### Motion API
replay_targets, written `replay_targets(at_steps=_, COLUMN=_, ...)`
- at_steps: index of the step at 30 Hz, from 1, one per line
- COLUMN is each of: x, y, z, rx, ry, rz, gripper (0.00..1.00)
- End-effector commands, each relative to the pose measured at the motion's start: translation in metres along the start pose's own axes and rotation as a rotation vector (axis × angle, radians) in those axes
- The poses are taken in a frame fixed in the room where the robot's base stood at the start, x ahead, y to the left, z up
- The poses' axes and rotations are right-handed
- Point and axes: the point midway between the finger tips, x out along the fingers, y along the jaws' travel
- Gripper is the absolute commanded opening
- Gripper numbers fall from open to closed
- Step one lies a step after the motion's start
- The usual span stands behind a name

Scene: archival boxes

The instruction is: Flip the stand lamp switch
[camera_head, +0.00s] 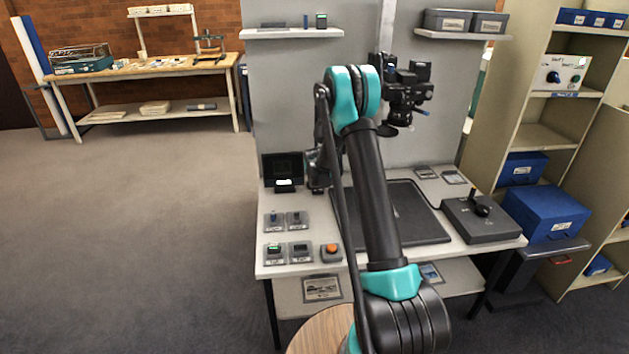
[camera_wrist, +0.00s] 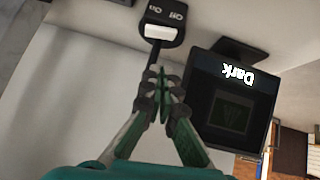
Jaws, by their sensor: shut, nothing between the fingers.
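A black switch (camera_wrist: 162,22) with a white rocker and On and Off labels is upside down at the top of the wrist view. In the head view it appears as a small black block with a white top (camera_head: 285,185), at the table's back left. My gripper (camera_wrist: 161,78) is shut and empty, its fingertips apart from the rocker in the picture. A thin dark cord runs from the switch towards the fingertips. A black box with a display reading "Dark" (camera_wrist: 232,105) stands beside the fingers. In the head view my arm partly hides the gripper (camera_head: 319,178).
Small switch modules (camera_head: 274,220) and an orange button (camera_head: 331,249) sit on the table's front left. A dark mat (camera_head: 425,222) lies mid-table, below a black device (camera_head: 405,92) on a column. A joystick box (camera_head: 482,222) is at right.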

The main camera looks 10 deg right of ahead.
Motion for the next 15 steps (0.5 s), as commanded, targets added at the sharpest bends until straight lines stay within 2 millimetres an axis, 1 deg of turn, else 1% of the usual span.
replay_targets(at_steps=1, x=-0.011, y=0.000, z=0.001, rx=0.000, ry=0.000, rz=0.000, gripper=0.00)
replay_targets(at_steps=6, x=-0.043, y=-0.002, z=0.001, rx=0.000, ry=0.000, rz=-0.001, gripper=0.00)
replay_targets(at_steps=12, x=-0.072, y=-0.004, z=0.001, rx=-0.001, ry=0.000, rz=0.000, gripper=0.00)
replay_targets(at_steps=15, x=-0.081, y=-0.004, z=0.001, rx=-0.001, ry=0.000, rz=0.000, gripper=0.00)
